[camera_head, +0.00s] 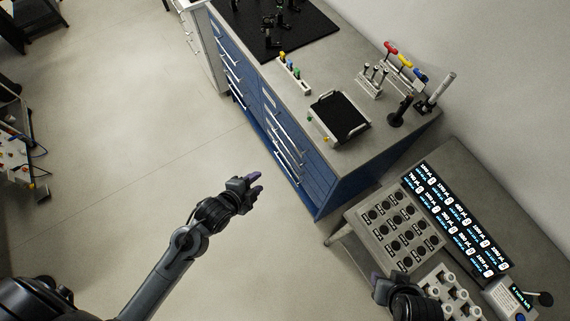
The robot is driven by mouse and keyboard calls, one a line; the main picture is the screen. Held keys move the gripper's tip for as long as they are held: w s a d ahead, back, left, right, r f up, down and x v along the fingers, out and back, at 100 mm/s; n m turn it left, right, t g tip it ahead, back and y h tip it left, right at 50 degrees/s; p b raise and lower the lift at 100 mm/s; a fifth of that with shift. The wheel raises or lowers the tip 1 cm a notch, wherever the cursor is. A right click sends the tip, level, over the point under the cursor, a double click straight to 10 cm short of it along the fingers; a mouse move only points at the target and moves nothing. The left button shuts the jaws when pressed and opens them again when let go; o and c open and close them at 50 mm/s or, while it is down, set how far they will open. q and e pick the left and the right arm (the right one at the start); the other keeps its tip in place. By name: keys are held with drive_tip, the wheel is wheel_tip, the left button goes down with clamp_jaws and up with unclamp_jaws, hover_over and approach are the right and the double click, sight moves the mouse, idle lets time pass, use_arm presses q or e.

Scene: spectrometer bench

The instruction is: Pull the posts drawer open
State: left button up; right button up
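The blue drawer cabinet (318,181) stands right of the middle, with columns of drawers and long silver handles (287,150) on its left-facing front. All drawer fronts look closed. No label is readable, so I cannot tell which one is the posts drawer. My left gripper (259,182) is over the floor, apart from the lower handles, its purple fingers pointing at the cabinet. The fingers show a gap with nothing between them. My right gripper (386,277) is at the bottom right, in front of the side bench; its fingertips look apart, with nothing visible between them.
The cabinet's grey top holds a black breadboard (274,26), a black tray (341,116), a tool rack (405,62) and a dark post stand (401,112). The side bench carries a grid panel (394,229) and a lit display (455,222). The floor (120,140) left of the cabinet is clear.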

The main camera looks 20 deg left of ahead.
use_arm(q)
drive_tip(key=w+f+m+t+b, duration=0.1)
drive_tip(key=w+f+m+b, duration=0.15)
drive_tip(key=f+b, duration=0.45)
drive_tip(key=w+f+m+t+b, duration=0.1)
drive_tip(key=w+f+b, duration=0.2)
drive_tip(key=f+b, duration=0.35)
drive_tip(key=m+t+h+b, duration=0.2)
drive_tip(key=m+t+b, duration=0.1)
drive_tip(key=b, duration=3.3)
approach(285, 157)
drive_tip(key=shift+t, duration=0.3)
drive_tip(key=shift+f+b+x, duration=0.15)
drive_tip(key=shift+b+x, duration=0.8)
drive_tip(key=shift+x, duration=0.75)
drive_tip(key=shift+f+b+x, duration=0.2)
drive_tip(key=shift+b+x, duration=0.8)
drive_tip(key=shift+x, duration=0.65)
drive_tip(key=shift+f+b+x, duration=0.15)
drive_tip(key=shift+b+x, duration=0.8)
drive_tip(key=shift+x, duration=0.75)
drive_tip(key=shift+s, duration=0.1)
clamp_jaws()
